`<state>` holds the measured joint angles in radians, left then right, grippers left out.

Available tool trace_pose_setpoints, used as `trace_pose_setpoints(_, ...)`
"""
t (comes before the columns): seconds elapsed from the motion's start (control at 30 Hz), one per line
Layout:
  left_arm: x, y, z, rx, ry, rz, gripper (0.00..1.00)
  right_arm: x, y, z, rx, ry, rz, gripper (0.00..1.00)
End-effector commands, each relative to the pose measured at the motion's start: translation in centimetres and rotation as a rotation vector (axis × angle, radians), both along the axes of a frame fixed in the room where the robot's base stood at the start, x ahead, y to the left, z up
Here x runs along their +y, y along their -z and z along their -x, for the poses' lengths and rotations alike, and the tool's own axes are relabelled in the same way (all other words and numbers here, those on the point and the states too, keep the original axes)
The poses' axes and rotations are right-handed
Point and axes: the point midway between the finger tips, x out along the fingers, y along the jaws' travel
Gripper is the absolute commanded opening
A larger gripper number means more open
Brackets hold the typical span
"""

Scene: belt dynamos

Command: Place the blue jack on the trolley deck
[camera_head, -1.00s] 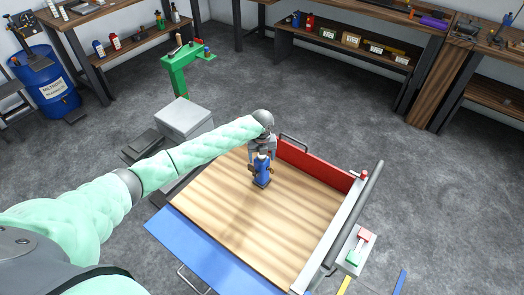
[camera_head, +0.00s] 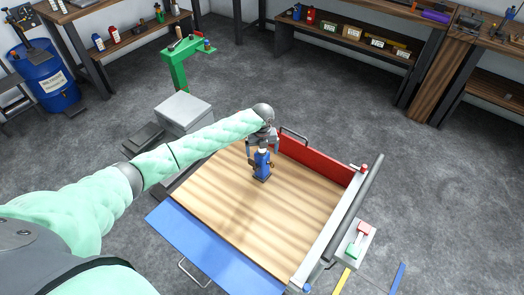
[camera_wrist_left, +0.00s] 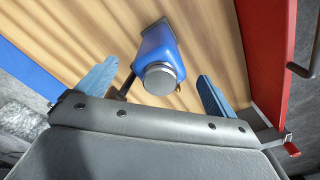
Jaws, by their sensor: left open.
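The blue jack (camera_head: 262,163) stands upright on the wooden trolley deck (camera_head: 240,214), toward the deck's far side. It also shows in the left wrist view (camera_wrist_left: 160,55), with its grey round top facing the camera. My left gripper (camera_head: 262,138) is just above and behind the jack in the head view. In the left wrist view my left gripper (camera_wrist_left: 158,92) has its two blue-tipped fingers spread wide, one on each side of the jack and apart from it. My right gripper does not show.
The deck has a red panel (camera_head: 316,160) at the back and a blue panel (camera_head: 208,248) at the front. A grey rail (camera_head: 353,213) and a red-green switch box (camera_head: 357,244) are on the right. A green stand (camera_head: 180,67) is behind. Much of the deck is bare.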

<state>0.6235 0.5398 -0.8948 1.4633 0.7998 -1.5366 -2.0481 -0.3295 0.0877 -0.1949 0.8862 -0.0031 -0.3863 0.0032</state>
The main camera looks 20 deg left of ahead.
Motion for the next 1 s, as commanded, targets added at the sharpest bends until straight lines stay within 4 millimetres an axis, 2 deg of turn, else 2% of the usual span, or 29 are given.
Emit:
trace_pose_setpoints(0.1,0.0,-1.2,-0.2,-0.004,0.0,0.001,0.93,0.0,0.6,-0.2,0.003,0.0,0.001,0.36)
trace_pose_setpoints(0.2,0.1,-2.8,-0.1,-0.005,0.001,0.0,0.93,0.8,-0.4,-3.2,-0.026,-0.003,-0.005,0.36)
trace_pose_setpoints(0.5,0.0,-8.5,-0.2,-0.004,0.001,0.0,0.93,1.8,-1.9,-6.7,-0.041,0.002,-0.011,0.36)
trace_pose_setpoints(0.73,0.0,-11.1,-0.1,-0.002,0.001,0.0,0.93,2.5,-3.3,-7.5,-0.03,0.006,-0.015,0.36)
trace_pose_setpoints(1.0,0.0,-11.8,-0.1,0.0,0.0,0.001,0.93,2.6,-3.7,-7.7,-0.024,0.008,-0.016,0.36)
